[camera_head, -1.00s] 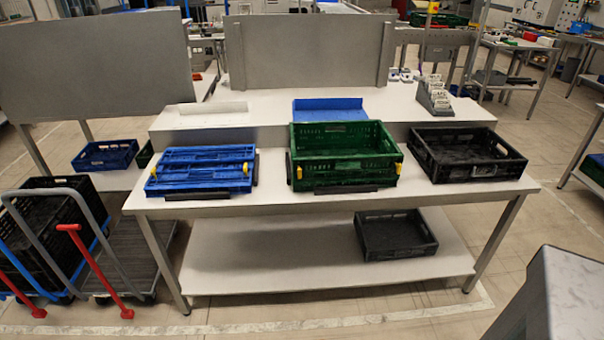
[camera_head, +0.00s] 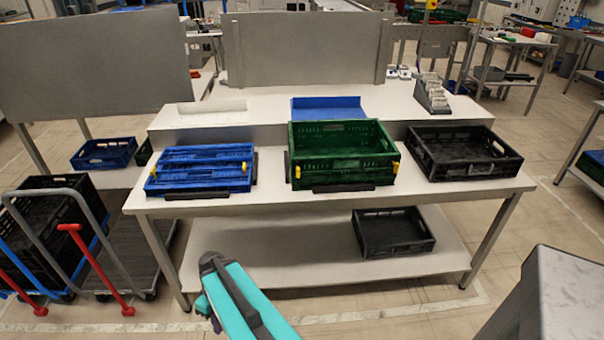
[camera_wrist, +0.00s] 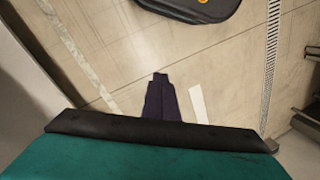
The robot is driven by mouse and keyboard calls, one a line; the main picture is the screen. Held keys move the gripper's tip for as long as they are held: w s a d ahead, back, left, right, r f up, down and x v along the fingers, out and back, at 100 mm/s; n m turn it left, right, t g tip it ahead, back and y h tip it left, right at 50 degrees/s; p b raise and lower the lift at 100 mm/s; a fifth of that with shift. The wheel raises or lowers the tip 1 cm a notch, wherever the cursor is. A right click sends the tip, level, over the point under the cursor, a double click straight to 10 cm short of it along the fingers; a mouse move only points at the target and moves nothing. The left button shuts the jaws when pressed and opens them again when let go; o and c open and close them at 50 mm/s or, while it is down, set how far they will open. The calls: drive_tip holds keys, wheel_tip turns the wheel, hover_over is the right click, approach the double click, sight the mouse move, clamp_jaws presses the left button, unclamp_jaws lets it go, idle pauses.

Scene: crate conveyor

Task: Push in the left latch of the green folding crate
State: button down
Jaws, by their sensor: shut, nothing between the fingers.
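The green folding crate (camera_head: 340,172) stands with its walls up on the white table, in the middle of the head view. Its left yellow latch (camera_head: 298,172) is at the left front corner, and its right yellow latch (camera_head: 396,167) is at the right front corner. Whether either latch is pushed in is too small to tell. My gripper (camera_wrist: 160,78) shows in the wrist view with its dark fingers together and empty, above the floor. My teal arm shows at the bottom of the head view, in front of the table and well apart from the crate.
A folded blue crate (camera_head: 200,182) with yellow latches lies left of the green one. A black crate (camera_head: 470,170) stands to the right, and another black crate (camera_head: 395,250) is on the lower shelf. A trolley with red handles (camera_head: 85,250) stands at the left.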

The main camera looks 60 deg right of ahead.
drive_tip(key=d+r+n+t+h+p, duration=0.15)
drive_tip(key=d+r+t, duration=0.35)
drive_tip(key=d+r, duration=1.7)
drive_tip(key=s+d+r+n+t+h+p, duration=0.1)
drive_tip(key=s+d+r, duration=0.5)
drive_tip(key=d+r, duration=0.2)
drive_tip(key=s+d+r+n+t+h+p, duration=0.1)
drive_tip(key=s+d+r+n+t+h, duration=0.1)
drive_tip(key=s+d+r, duration=0.5)
wheel_tip(320, 180, up, 5)
drive_tip(key=shift+d+f, duration=0.15)
drive_tip(key=shift+d, duration=1)
drive_tip(key=shift+w+f, duration=0.15)
drive_tip(key=p, duration=0.5)
approach(302, 173)
drive_tip(key=shift+w+a+f, duration=1.25)
drive_tip(key=shift+a+f, duration=0.45)
drive_tip(key=shift+a, duration=0.2)
